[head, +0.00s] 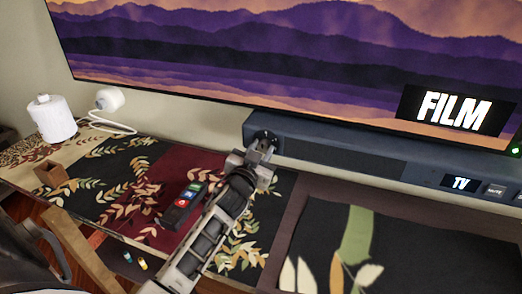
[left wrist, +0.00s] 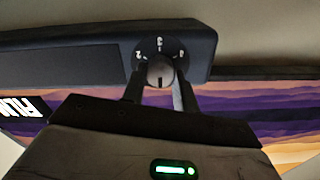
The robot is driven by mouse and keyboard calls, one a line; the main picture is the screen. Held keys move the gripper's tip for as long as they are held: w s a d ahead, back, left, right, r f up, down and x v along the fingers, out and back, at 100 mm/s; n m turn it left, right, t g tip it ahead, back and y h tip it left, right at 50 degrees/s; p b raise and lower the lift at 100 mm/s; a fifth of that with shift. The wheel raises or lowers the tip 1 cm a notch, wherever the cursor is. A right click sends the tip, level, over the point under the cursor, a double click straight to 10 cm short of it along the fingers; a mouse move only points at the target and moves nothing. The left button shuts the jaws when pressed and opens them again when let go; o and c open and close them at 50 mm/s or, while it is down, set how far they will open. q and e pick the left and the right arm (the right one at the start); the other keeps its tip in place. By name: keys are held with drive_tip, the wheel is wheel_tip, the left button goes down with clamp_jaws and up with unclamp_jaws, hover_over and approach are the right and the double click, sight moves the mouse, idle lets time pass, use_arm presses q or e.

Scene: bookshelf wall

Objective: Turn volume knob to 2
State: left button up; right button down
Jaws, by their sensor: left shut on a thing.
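The volume knob (left wrist: 160,72) is a small round grey knob on a dark dial at one end of the soundbar. White marks ring it, and a dark line runs on its face; the numbers are too small and upside down to read surely. In the left wrist view the two dark fingers of my left gripper (left wrist: 160,88) stand on either side of the knob, shut on it. In the head view my left gripper (head: 264,150) reaches the soundbar's (head: 340,150) left end and mostly hides the knob. My right gripper is not in view.
A large screen with a FILM label (head: 453,108) is above the soundbar. A TV display (head: 461,184) and a MUTE button (head: 495,191) are at its right.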

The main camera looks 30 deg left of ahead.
use_arm(q)
drive_tip(key=m, duration=1.1)
drive_tip(key=shift+f+m+p, duration=0.1)
drive_tip(key=shift+m+p, duration=0.2)
drive_tip(key=shift+p, duration=0.05)
drive_tip(key=m, duration=0.6)
drive_tip(key=m+p, duration=0.1)
drive_tip(key=m, duration=0.4)
drive_tip(key=shift+f+m, duration=0.1)
drive_tip(key=shift+m, duration=0.3)
drive_tip(key=o, duration=1)
